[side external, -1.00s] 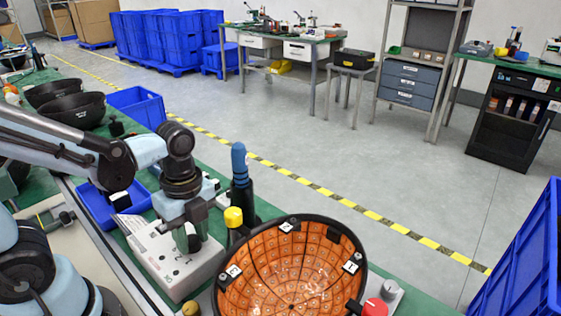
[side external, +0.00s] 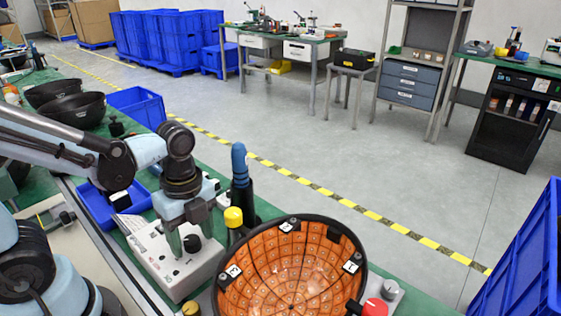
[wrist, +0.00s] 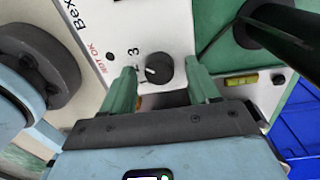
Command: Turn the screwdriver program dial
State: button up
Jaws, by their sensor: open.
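The program dial is a small black knob (wrist: 158,68) with a white pointer mark on a white controller box (wrist: 120,30). Printed numbers, one of them a 3, stand beside it. In the side external view the dial (side external: 192,243) sits on top of the white box (side external: 160,262). My gripper (wrist: 161,88) is open, with one green fingertip on each side of the dial in the wrist view. I cannot tell whether either finger touches it. In the side external view my gripper (side external: 184,238) points down over the box, right at the dial.
A blue-handled screwdriver (side external: 239,165) stands upright beside a yellow-capped item (side external: 233,217). An orange-lined black bowl (side external: 290,265) is to the right, with a red knob (side external: 374,306) beyond it. A small blue bin (side external: 110,205) lies behind my gripper.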

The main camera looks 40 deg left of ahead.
aim_at(197, 235)
jog(key=shift+r, duration=0.1)
notch_tip(197, 235, up, 12)
jog(key=shift+w, duration=0.3)
dwell(0.4)
jog(key=w+a+f+n+t, duration=0.1)
jog(key=n+t, duration=0.3)
jog(key=n, duration=0.5)
jog(key=w+f+n+t, duration=0.3)
jog(key=w+n, duration=0.1)
jog(key=n, duration=0.5)
jog(key=shift+a+f+t, duration=0.15)
jog(key=shift+a+t, duration=0.2)
jog(key=shift+t, duration=0.05)
